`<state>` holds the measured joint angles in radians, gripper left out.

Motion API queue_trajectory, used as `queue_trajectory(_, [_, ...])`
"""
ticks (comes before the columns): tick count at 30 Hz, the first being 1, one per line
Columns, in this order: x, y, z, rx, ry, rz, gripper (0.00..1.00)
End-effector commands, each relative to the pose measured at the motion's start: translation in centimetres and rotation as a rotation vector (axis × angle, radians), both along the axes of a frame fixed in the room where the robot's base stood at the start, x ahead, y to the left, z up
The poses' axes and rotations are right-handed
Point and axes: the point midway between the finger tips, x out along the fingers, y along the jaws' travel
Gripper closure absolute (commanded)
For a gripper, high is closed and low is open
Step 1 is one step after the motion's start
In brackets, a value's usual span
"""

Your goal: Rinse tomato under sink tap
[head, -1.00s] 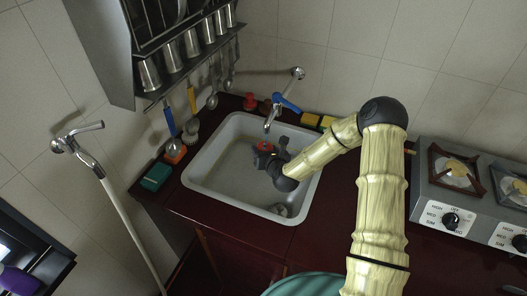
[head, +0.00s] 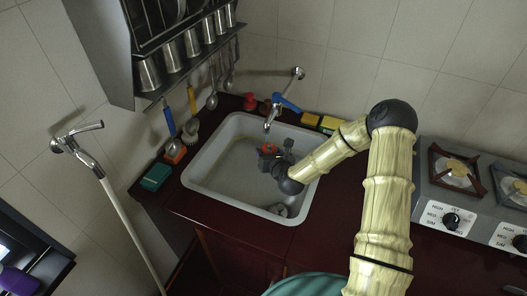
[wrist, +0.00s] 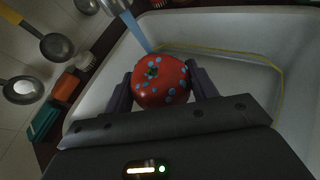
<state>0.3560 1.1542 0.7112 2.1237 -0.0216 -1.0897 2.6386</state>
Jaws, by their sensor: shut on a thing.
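The red tomato (wrist: 160,82) is between the two fingers of my gripper (wrist: 162,88), with its green stem end up. Light blue spots cover its skin. A blue streak (wrist: 139,34) runs down from the tap (wrist: 115,4) to just behind the tomato's top left; I cannot tell whether it touches the tomato. In the head view my gripper (head: 270,153) holds the tomato (head: 268,148) inside the sink (head: 222,168), just below the tap (head: 270,118), which has a blue handle. The arm's wrist hides part of the basin.
A yellow sponge (head: 310,119) and red items (head: 250,101) stand behind the sink. A green sponge (head: 156,176) lies at its left. Ladles and spatulas hang beneath the rack of steel cups (head: 190,43). A stove (head: 450,190) is at right. The basin's front left is clear.

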Motion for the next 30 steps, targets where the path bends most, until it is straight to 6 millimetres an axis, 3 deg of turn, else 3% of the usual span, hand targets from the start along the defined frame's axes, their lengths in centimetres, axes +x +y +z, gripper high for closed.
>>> queue_trajectory(30, [-5.7, -2.9, 0.0, 0.001, -0.001, -0.001, 0.68])
